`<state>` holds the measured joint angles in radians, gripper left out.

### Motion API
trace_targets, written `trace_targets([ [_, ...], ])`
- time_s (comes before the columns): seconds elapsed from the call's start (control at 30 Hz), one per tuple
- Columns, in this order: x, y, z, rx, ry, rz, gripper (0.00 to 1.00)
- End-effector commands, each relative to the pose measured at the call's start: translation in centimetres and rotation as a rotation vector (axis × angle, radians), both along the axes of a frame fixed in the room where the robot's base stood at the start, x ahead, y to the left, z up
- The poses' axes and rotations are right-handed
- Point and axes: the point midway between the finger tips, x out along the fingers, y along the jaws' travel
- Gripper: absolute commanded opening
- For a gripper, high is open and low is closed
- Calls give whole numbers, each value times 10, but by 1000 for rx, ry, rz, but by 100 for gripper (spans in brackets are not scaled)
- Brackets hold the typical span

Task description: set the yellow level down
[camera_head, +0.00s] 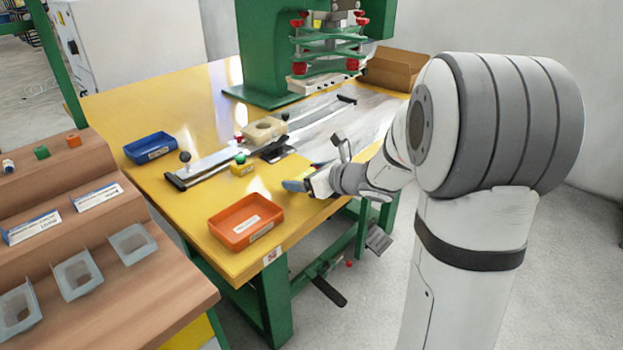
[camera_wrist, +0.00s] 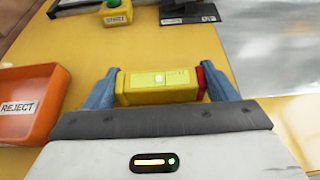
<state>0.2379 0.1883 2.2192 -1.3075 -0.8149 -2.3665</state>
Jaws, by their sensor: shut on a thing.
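The yellow level (camera_wrist: 158,86) is a short yellow block with a red end on the right, seen in the wrist view. My gripper (camera_wrist: 163,88) is shut on it, with one blue-grey finger at each end. In the head view my gripper (camera_head: 300,186) is over the front right part of the yellow table (camera_head: 190,197), right of the orange bin. The level is mostly hidden there by the gripper. I cannot tell whether the level touches the table top.
The orange reject bin (camera_head: 246,221) stands left of my gripper. A yellow box with a green button (camera_head: 242,166) and a slide fixture (camera_head: 215,160) lie beyond it. A blue bin (camera_head: 150,148) is at the left. The green press (camera_head: 270,50) stands behind. Bare table shows around the gripper.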

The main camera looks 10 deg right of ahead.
Motion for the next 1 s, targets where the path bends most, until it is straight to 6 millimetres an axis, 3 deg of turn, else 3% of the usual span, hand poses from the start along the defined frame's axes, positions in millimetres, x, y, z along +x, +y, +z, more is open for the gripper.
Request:
trace_targets([
  [0.37, 0, 0, -3, 0, -1, 0, 53],
  [0.4, 0, 1, -2, 0, 0, 1, 81],
  [0.6, 0, 1, -2, 0, 0, 1, 97],
  [1.0, -2, -1, 4, 0, -1, 0, 100],
])
